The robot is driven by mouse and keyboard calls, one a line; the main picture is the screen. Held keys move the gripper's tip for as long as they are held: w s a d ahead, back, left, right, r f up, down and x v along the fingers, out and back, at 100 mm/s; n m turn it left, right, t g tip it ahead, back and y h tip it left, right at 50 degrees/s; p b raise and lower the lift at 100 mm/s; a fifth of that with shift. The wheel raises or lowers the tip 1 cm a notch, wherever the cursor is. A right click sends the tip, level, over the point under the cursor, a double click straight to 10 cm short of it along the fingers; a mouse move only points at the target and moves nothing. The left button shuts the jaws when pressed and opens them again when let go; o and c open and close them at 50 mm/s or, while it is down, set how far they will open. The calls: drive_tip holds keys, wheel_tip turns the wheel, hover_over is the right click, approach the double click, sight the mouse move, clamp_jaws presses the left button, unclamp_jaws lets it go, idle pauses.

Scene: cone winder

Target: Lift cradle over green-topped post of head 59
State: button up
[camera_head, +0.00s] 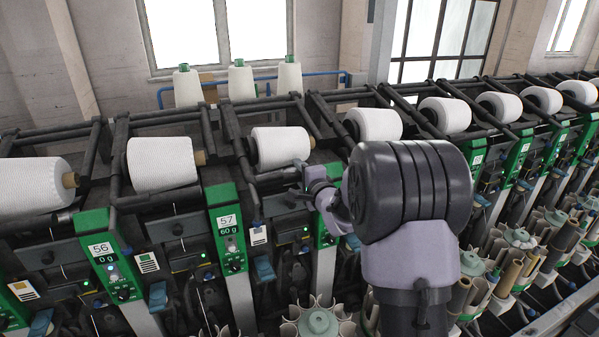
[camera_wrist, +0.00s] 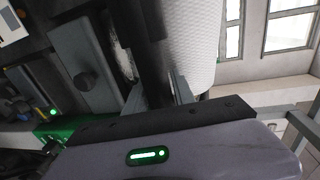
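My gripper (camera_head: 318,186) is at the machine front, by the black cradle bars right of a white cone (camera_head: 280,147). In the wrist view a dark cradle bar (camera_wrist: 152,45) runs down between the gripper's two fingers (camera_wrist: 163,95), with a white cone (camera_wrist: 195,45) close behind it. I cannot tell whether the fingers press on the bar. A green-topped post (camera_head: 327,222) stands just below my gripper; its number is hidden. A further green-topped post (camera_head: 477,158) shows right of my arm, its number too small to read. I see no readable 59.
Posts 56 (camera_head: 102,250) and 57 (camera_head: 227,222) stand to the left. More cones, such as one above my arm (camera_head: 373,125), sit in cradles along the row. Spare cones (camera_head: 238,82) stand behind. Bobbin holders (camera_head: 318,322) crowd the front below. My arm blocks the middle.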

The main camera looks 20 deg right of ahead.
clamp_jaws()
idle(1.2)
